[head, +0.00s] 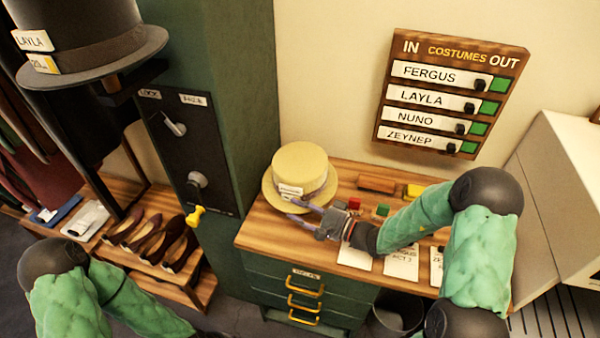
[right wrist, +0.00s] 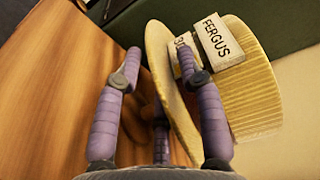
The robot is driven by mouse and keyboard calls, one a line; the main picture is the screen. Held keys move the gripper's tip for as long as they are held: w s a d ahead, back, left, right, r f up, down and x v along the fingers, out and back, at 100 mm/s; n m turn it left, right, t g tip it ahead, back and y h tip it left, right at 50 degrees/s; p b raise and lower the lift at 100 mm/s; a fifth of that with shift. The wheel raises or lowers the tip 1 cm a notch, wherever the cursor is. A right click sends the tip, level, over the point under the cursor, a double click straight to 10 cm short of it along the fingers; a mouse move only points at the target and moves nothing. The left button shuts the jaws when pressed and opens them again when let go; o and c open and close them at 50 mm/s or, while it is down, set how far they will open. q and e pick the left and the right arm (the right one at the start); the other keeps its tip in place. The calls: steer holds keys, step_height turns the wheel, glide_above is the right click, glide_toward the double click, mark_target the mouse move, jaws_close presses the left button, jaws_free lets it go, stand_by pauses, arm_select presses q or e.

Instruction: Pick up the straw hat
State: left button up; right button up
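The straw hat (head: 299,163) is pale yellow, with a flat crown and a band. It sits upright at the left end of the wooden tabletop. In the right wrist view the hat (right wrist: 257,95) has a label reading FERGUS. My right gripper (head: 303,211) is at the hat's near side. Its purple fingers (right wrist: 160,56) are apart, one on each side of the brim, with a gap between the left finger and the brim. The right finger overlaps the band area; I cannot tell whether it touches. My left arm shows at the lower left, but its gripper is out of view.
The wooden tabletop (head: 262,238) bears small coloured blocks and paper cards right of the hat. A green cabinet (head: 235,90) stands left of it. A black hat (head: 90,40) labelled LAYLA is at the upper left. A costumes board (head: 447,95) hangs on the wall.

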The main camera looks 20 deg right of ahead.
steer(key=shift+w+a, duration=0.15)
steer(key=shift+w, duration=0.05)
jaws_close()
steer(key=shift+r, duration=0.1)
